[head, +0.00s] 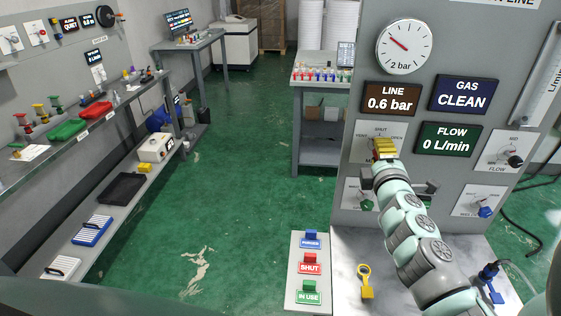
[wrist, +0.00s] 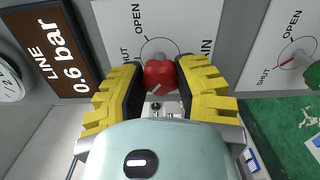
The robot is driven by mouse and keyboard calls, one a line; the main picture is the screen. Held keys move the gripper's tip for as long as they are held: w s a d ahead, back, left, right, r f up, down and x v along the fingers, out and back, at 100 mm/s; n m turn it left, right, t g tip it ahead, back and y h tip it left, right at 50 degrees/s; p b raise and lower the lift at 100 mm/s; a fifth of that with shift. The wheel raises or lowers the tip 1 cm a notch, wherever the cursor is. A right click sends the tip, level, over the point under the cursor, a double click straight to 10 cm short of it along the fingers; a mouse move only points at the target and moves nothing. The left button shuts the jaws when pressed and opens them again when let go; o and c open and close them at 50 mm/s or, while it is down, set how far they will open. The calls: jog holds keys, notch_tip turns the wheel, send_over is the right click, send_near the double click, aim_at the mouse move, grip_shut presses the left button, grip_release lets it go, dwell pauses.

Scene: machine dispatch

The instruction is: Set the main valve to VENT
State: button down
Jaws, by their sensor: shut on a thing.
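My gripper (head: 384,148) is at the upper left plate of the grey panel (head: 450,185). In the wrist view my gripper (wrist: 161,88) has its yellow-black fingers shut on the red knob of the main valve (wrist: 160,74). The plate (wrist: 178,18) shows SHUT, OPEN and part of the name MAIN; the VENT mark is hidden there. In the head view VENT shows at the left of this plate (head: 362,140), SHUT at the top and OPEN at the right. A pale mark shows on the knob; I cannot tell its exact setting.
Displays read LINE 0.6 bar (head: 391,98), GAS CLEAN (head: 462,94) and FLOW 0 L/min (head: 447,139). A FLOW knob (head: 515,160) and a blue knob (head: 485,211) are at right. Tags (head: 310,264) and a yellow key-like piece (head: 366,283) lie below. Green floor (head: 235,190) is clear.

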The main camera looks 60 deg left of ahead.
jog(key=shift+f+n, duration=0.1)
jog(key=shift+n, duration=0.7)
jog(key=c, duration=0.6)
grip_release()
jog(key=v, duration=1.2)
